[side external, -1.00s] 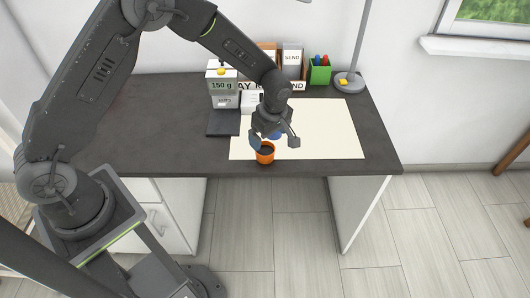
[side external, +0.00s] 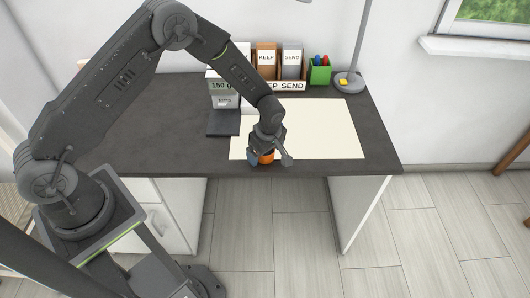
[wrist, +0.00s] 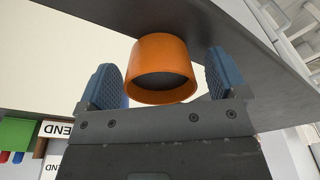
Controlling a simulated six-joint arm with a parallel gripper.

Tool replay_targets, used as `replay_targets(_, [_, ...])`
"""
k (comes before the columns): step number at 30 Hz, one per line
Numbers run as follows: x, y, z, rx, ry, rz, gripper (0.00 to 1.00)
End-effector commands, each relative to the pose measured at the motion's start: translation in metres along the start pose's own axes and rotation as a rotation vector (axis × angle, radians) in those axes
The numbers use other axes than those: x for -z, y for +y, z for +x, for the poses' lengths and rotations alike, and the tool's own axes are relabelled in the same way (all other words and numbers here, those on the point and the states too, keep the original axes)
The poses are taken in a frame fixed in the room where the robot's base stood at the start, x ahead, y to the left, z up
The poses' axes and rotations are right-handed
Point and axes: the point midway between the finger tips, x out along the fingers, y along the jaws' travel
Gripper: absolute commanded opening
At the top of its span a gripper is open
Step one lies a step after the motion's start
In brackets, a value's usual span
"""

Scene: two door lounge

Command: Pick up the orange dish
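The orange dish (wrist: 160,62) is a small round cup with a dark inside. In the side view the orange dish (side external: 267,158) is at the front edge of the cream mat, partly hidden by my gripper. My gripper (side external: 270,162) is low over it, with its fingers on either side. In the wrist view my gripper (wrist: 164,75) is open, with blue ribbed pads left and right of the dish. A gap shows at the right pad; the left pad looks very close, and contact there cannot be told.
The cream mat (side external: 325,130) lies on the dark desk (side external: 160,140), near its front edge. A scale-like box (side external: 224,95), labelled bins (side external: 266,60), a green pen cup (side external: 320,72) and a lamp base (side external: 348,83) stand at the back. The mat's right part is clear.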

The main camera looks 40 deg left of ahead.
Motion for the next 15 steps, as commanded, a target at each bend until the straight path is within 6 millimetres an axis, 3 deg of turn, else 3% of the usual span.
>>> replay_targets(2, [0.0000, -0.0001, -0.0002, 0.000, 0.000, 0.000, 0.83])
replay_targets(15, [0.0000, -0.0001, -0.0004, 0.001, 0.000, 0.000, 0.41])
